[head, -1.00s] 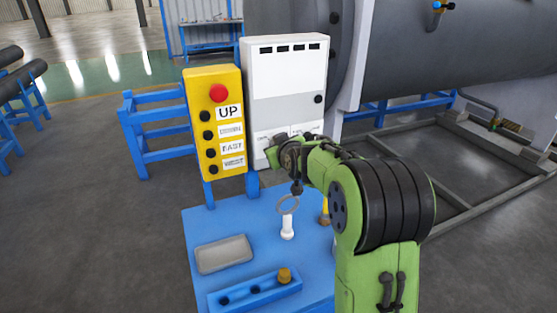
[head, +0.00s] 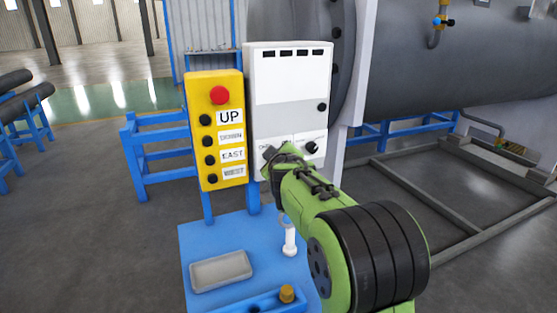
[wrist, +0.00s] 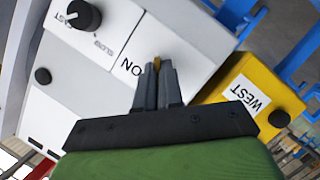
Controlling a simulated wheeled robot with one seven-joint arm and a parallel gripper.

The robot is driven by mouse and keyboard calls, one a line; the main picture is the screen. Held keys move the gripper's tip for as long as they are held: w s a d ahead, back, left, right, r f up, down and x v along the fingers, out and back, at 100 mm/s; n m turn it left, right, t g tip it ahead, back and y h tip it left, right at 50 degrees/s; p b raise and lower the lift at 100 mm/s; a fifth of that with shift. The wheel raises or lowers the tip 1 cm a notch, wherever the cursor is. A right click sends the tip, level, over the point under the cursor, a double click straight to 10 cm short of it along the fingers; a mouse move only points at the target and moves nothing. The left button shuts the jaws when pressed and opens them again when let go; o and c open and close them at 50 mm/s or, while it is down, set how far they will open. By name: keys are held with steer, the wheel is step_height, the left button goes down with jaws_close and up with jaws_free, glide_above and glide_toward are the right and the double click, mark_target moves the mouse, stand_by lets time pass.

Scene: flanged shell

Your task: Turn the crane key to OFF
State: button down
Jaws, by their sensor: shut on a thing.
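The white crane control box (head: 290,90) stands upright behind the blue table. In the wrist view my gripper (wrist: 158,82) points at the box's lower panel (wrist: 115,48), and its two dark fingers are close together. A small brass-yellow sliver of the key (wrist: 157,62) shows between the fingertips; the fingers are shut on it. An ON label (wrist: 131,66) is beside the fingers. No OFF label is visible, and the key's exact angle is hidden. In the head view my gripper (head: 271,158) covers the key at the panel's lower left.
A black FAST/SLOW knob (wrist: 84,15) sits on the same panel. A yellow pendant (head: 215,130) with a red button stands close at the left. The blue table (head: 205,240) holds a grey tray (head: 220,270), a white post (head: 290,240) and a brass knob (head: 287,293).

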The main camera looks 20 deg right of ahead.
steer(key=shift+d+f, duration=0.15)
steer(key=shift+f, duration=0.25)
steer(key=c, duration=1.3)
jaws_free()
steer(key=shift+d, duration=0.1)
steer(key=shift+r, duration=0.2)
steer(key=p+v, duration=0.1)
steer(key=v, duration=1.4)
steer(key=shift+s+a+r, duration=0.15)
steer(key=shift+s+a, duration=0.1)
